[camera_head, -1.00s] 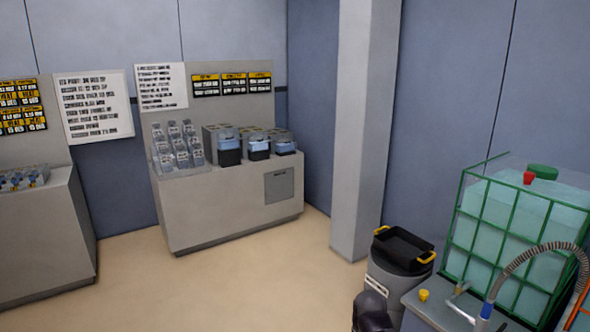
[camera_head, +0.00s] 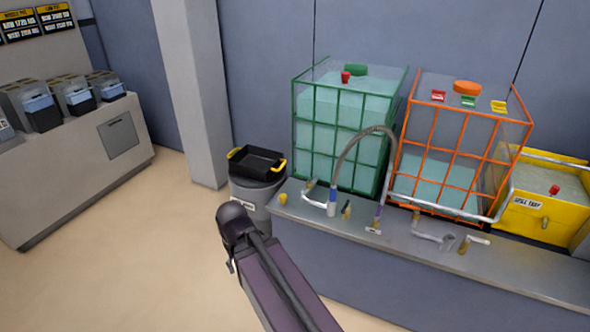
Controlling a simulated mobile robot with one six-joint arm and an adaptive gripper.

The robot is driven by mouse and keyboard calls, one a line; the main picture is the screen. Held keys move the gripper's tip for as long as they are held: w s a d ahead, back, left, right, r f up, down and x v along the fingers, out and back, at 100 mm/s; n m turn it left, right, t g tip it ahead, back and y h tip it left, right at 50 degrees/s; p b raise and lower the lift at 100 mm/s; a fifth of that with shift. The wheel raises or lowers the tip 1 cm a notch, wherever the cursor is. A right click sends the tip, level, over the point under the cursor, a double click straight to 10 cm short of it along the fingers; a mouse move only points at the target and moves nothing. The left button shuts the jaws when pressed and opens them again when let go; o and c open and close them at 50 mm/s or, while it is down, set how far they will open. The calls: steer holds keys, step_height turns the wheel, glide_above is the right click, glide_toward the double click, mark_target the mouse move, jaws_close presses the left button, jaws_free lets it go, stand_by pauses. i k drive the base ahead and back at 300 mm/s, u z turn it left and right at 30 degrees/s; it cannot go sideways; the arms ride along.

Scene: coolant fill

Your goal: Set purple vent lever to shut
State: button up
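A small purple band (camera_head: 378,212) shows on the upright end of a hose fitting on the bench, below the orange-caged tank. A small brass-coloured fitting and a white tag sit just under it. I cannot make out for sure which part is the purple vent lever, or its setting. My dark arm reaches up from the bottom centre and ends in a rounded black part, left of the bench and well apart from the purple band. Small dark pieces hang below that end; whether the gripper fingers are open or shut does not show.
The grey bench (camera_head: 330,250) carries a green-caged tank (camera_head: 340,115), an orange-caged tank (camera_head: 460,140) and a yellow box (camera_head: 545,215). A black tray (camera_head: 257,162) lies on a grey bin (camera_head: 255,195) beside the pillar (camera_head: 190,90). Floor (camera_head: 140,250) at left is clear.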

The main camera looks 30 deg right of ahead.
mark_target(380, 206)
steer(key=u, duration=1.65)
steer(key=k, duration=0.1)
steer(key=z, duration=3.15)
